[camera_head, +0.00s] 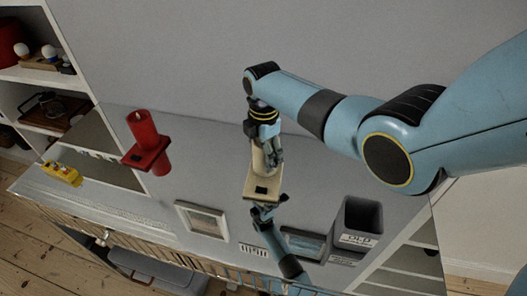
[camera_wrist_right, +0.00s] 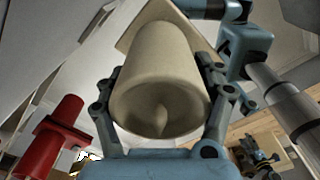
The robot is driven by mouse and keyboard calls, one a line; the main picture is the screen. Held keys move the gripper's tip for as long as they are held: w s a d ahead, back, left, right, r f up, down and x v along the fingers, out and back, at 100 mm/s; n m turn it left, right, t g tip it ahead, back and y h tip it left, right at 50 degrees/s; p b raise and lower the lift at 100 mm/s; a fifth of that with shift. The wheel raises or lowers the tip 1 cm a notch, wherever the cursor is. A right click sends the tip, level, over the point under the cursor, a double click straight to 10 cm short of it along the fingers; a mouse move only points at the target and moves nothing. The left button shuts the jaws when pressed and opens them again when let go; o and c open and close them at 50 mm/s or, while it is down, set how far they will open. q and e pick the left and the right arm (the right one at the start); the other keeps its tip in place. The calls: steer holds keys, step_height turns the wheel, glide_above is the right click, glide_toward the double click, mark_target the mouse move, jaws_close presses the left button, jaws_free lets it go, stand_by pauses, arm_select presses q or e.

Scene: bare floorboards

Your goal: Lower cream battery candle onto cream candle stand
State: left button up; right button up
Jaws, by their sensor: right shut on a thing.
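The cream battery candle (camera_head: 257,160) is upright between the fingers of my right gripper (camera_head: 268,158), which is shut on it. In the right wrist view the candle (camera_wrist_right: 160,75) fills the middle, its hollowed top towards the camera and fingers of the gripper (camera_wrist_right: 162,100) on both sides. The cream candle stand (camera_head: 262,187) is a flat, square-topped piece with a dark patch, directly below the candle in the head view. Part of its plate (camera_wrist_right: 128,42) shows behind the candle in the wrist view. I cannot tell whether candle and stand touch.
A red candle (camera_head: 143,127) stands on a red stand (camera_head: 147,153) to the left. A yellow toy (camera_head: 62,173), a framed picture (camera_head: 203,220) and a dark labelled bin (camera_head: 360,222) share the glossy grey top (camera_head: 200,140). Shelves (camera_head: 40,75) rise at the left.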

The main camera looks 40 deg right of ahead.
steer(key=shift+f+b, duration=0.4)
steer(key=shift+f, duration=0.2)
steer(key=o, duration=1.4)
steer(key=shift+o, duration=0.2)
